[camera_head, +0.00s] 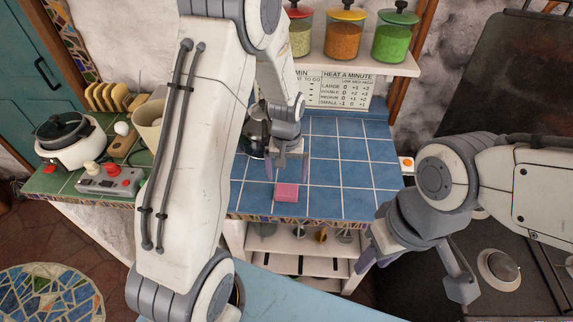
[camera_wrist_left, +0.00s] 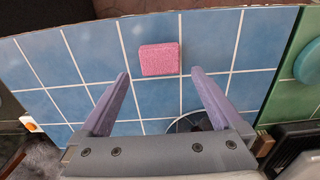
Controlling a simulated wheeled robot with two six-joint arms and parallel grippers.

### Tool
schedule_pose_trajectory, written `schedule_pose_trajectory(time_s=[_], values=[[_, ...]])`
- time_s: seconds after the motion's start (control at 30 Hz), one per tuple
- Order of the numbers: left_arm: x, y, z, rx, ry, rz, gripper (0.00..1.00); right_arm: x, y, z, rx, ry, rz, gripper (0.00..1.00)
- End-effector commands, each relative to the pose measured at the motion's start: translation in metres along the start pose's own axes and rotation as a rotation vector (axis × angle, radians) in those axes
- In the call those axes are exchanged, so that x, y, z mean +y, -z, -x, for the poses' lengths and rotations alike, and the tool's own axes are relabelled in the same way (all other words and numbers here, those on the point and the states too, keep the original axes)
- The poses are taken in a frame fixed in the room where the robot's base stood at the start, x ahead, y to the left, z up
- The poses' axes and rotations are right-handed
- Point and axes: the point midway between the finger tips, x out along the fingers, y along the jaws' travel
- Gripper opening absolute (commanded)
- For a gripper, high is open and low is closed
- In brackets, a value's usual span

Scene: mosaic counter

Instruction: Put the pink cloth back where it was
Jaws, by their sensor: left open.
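The pink cloth (camera_head: 287,192) is a small folded square lying flat on the blue tiled counter (camera_head: 340,175), near its front edge. It also shows in the left wrist view (camera_wrist_left: 159,59), just beyond my fingertips and roughly centred between them. My left gripper (camera_head: 289,178) is open and empty, pointing down over the counter just behind the cloth; its two purple fingers also show in the left wrist view (camera_wrist_left: 160,73). My right gripper (camera_head: 412,275) is at the right, off the counter, with its fingers apart and nothing visible between them.
Jars with coloured contents (camera_head: 342,35) stand on a shelf above the counter. A rice cooker (camera_head: 68,135) and a grey control box (camera_head: 110,180) stand on the green counter at the left. A dark round object (camera_wrist_left: 190,122) lies partly hidden behind my left gripper. Blue tiles right of the cloth are clear.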

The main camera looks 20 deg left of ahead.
Motion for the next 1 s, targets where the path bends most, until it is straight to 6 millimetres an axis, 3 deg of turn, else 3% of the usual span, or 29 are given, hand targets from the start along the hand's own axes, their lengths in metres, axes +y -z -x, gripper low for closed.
schedule_pose_trajectory(time_s=[0.1, 0.33, 0.47, 0.57, 0.7, 0.83, 0.9, 1.0], values=[[0.0, 0.002, 0.023, 0.007, -0.002, 0.0, 1.0, 0.001, -0.001, -0.008, 0.0, 0.0, 0.0, 0.37], [0.001, -0.001, 0.05, 0.001, -0.001, -0.004, 1.0, 0.001, -0.001, -0.011, 0.0, 0.0, 0.001, 0.37], [0.022, -0.022, 0.071, 0.008, -0.008, -0.09, 1.0, 0.001, -0.001, -0.011, 0.0, 0.0, 0.001, 0.37], [0.053, -0.066, 0.098, 0.017, -0.023, -0.247, 1.0, 0.001, -0.001, -0.011, 0.0, 0.0, 0.001, 0.37], [0.081, -0.15, 0.129, 0.021, -0.049, -0.519, 1.0, 0.001, -0.001, -0.011, 0.0, 0.0, 0.001, 0.37], [0.082, -0.215, 0.144, 0.021, -0.072, -0.735, 1.0, 0.001, -0.001, -0.011, 0.0, 0.0, 0.001, 0.37], [0.078, -0.239, 0.147, 0.02, -0.082, -0.817, 1.0, 0.001, -0.001, -0.011, 0.0, 0.0, 0.001, 0.37], [0.072, -0.259, 0.148, 0.016, -0.089, -0.89, 1.0, 0.001, -0.001, -0.011, 0.0, 0.0, 0.001, 0.37]])
